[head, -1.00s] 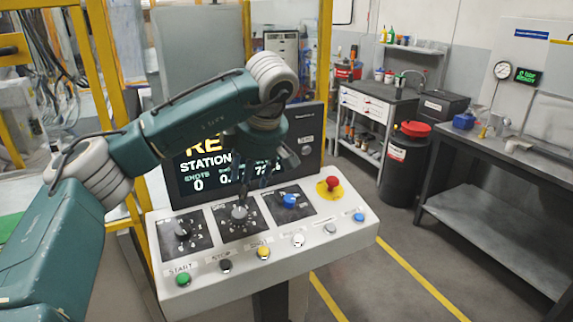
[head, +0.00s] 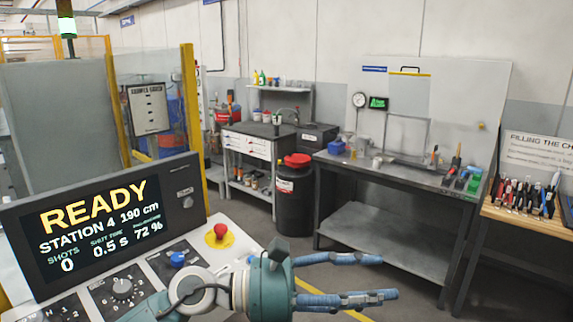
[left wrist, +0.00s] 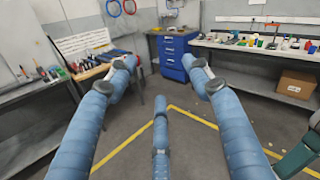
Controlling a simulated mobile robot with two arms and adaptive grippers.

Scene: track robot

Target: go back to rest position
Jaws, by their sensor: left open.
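My left gripper (head: 385,278) is low in the head view, right of the control panel (head: 232,238), with its blue fingers pointing right. Its fingers are spread open with nothing between them, as the left wrist view (left wrist: 164,75) also shows. The panel carries dark dials (head: 122,289), a blue knob (head: 178,259) and a red button on yellow (head: 221,231). My left wrist and arm hide part of the panel's front. The screen (head: 100,220) reads READY, station 4, shots 0. My right gripper is not in view.
A grey workbench (head: 400,178) and a black bin (head: 294,200) stand beyond the gripper. A wooden tool bench (head: 530,222) is at right. The left wrist view shows a blue drawer cabinet (left wrist: 174,62), a long bench (left wrist: 240,47) and open floor with yellow lines.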

